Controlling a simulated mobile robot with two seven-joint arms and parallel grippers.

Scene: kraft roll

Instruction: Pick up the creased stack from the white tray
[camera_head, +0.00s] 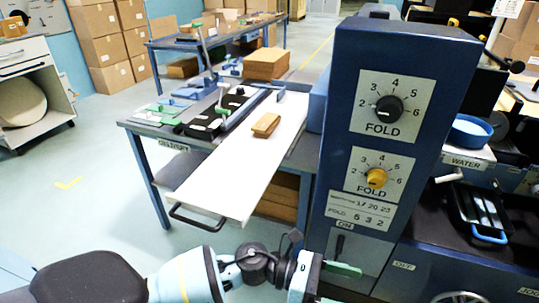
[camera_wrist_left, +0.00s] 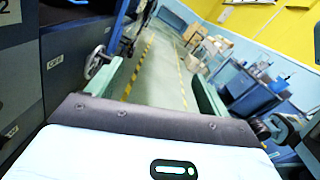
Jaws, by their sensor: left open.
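The creased stack (camera_head: 266,125) is a small brown folded pile lying on the white tray (camera_head: 222,185), toward its far end. The tray is a long white surface sloping toward me, with a dark handle at its near end. My left gripper (camera_head: 340,285) is at the bottom of the head view, in front of the blue machine column and well apart from the stack. Its two green fingers also show in the left wrist view (camera_wrist_left: 158,85), spread wide with nothing between them. My right gripper does not show.
The blue column (camera_head: 415,60) with FOLD dials stands to the right of the tray. Left of the tray is a bench with black and green fixtures (camera_head: 225,112). A brown stack (camera_head: 267,63) sits behind. A blue bowl (camera_head: 468,131) stands at right. Floor at left is clear.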

